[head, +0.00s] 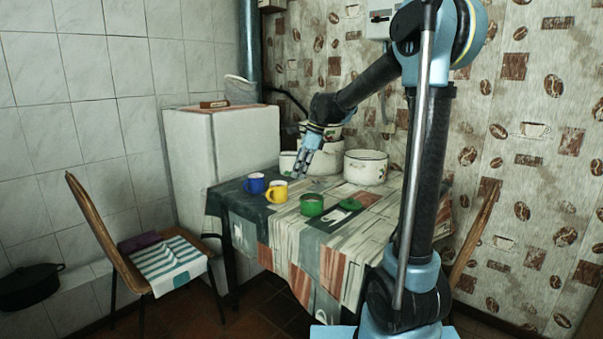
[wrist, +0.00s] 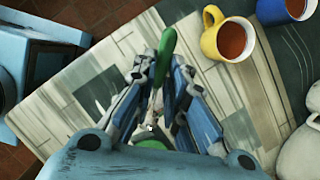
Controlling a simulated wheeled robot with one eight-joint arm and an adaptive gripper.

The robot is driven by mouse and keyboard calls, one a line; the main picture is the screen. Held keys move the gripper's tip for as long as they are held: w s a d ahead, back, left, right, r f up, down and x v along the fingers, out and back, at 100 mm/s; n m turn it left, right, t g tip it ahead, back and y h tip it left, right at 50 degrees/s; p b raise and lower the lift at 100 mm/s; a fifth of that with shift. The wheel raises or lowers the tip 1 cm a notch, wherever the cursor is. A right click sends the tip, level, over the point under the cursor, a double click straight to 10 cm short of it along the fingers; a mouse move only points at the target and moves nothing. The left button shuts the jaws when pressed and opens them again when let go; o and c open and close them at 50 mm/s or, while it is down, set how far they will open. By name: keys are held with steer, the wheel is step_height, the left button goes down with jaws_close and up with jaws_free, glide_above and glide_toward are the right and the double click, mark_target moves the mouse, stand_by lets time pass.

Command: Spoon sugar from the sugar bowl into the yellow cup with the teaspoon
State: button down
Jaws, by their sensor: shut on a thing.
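My gripper (head: 303,165) is above the table, behind the yellow cup and the green sugar bowl in the head view. In the wrist view my gripper (wrist: 161,72) is shut on the green-handled teaspoon (wrist: 168,42); its lower part runs between the fingers and is partly hidden. The yellow cup (head: 277,192) stands left of the sugar bowl (head: 312,205); in the wrist view the cup (wrist: 211,43) holds a reddish-brown drink. A green edge (wrist: 150,144) shows low between the fingers; I cannot tell whether it is bowl or lid. Sugar on the spoon cannot be made out.
A blue cup (head: 253,184) with a similar drink stands left of the yellow cup. A green lid (head: 350,204) lies right of the sugar bowl. White enamel pots (head: 366,168) stand at the back. The table's front part (head: 315,245) is clear. A chair (head: 105,225) stands at left.

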steer(key=shift+d+f, duration=0.1)
stand_by(0.3)
steer(key=y, duration=0.1)
steer(key=d+f+y, duration=0.1)
steer(key=shift+w+d+y, duration=0.15)
steer(key=shift+d+y, duration=0.05)
steer(key=shift+y, duration=0.2)
steer(key=shift+d+f+g+y, duration=0.15)
steer(key=shift+d+f+y, duration=0.15)
steer(key=shift+y, duration=0.3)
steer(key=shift+d+f+g+y, duration=0.2)
steer(key=shift+d+y, duration=0.15)
steer(key=shift+y, duration=0.25)
steer(key=shift+a+f, duration=0.1)
steer(key=shift+f, duration=2.75)
steer(key=shift+r, duration=2.65)
steer(key=a+h, duration=0.2)
steer(key=h, duration=0.1)
steer(key=shift+s+a+f+t+h, duration=0.1)
steer(key=shift+a+t+h, duration=0.2)
steer(key=shift+h, duration=0.65)
steer(key=shift+s+a+f+t+h, duration=0.15)
steer(key=shift+a+h, duration=0.25)
steer(key=shift+h, duration=0.55)
steer(key=shift+r, duration=0.1)
